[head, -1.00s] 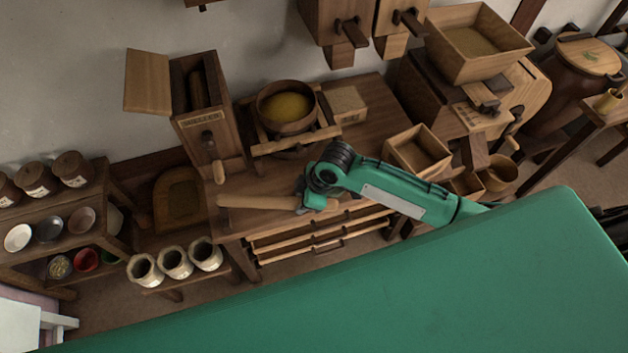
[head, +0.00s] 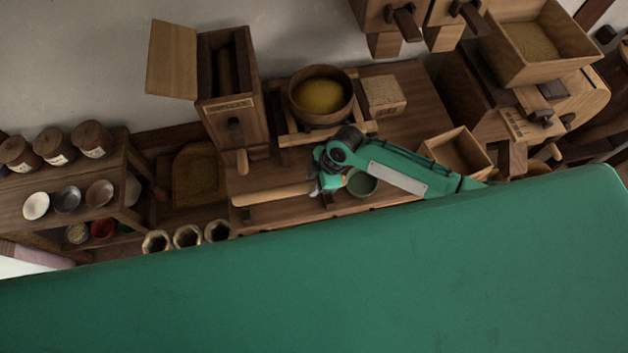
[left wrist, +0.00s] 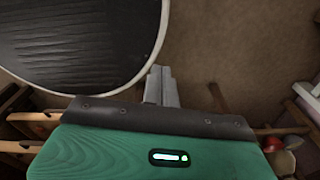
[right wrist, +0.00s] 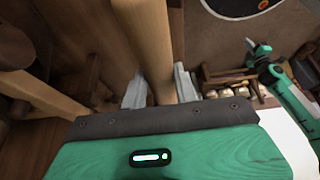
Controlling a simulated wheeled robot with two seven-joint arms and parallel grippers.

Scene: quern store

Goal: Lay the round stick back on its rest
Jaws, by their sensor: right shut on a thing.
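The round stick (head: 272,194) is a plain pale wooden rod. In the head view it lies nearly level across the front of the wooden bench, and I cannot tell whether it touches the bench. My right gripper (head: 322,182) is shut on it near its right end. In the right wrist view the stick (right wrist: 150,45) runs away between the two fingers (right wrist: 155,88). I cannot make out the rest for certain. My left gripper (left wrist: 162,87) shows in the left wrist view with its fingers together and empty, over the floor beside a dark round surface.
A shelf of jars and bowls (head: 118,205) stands at left.

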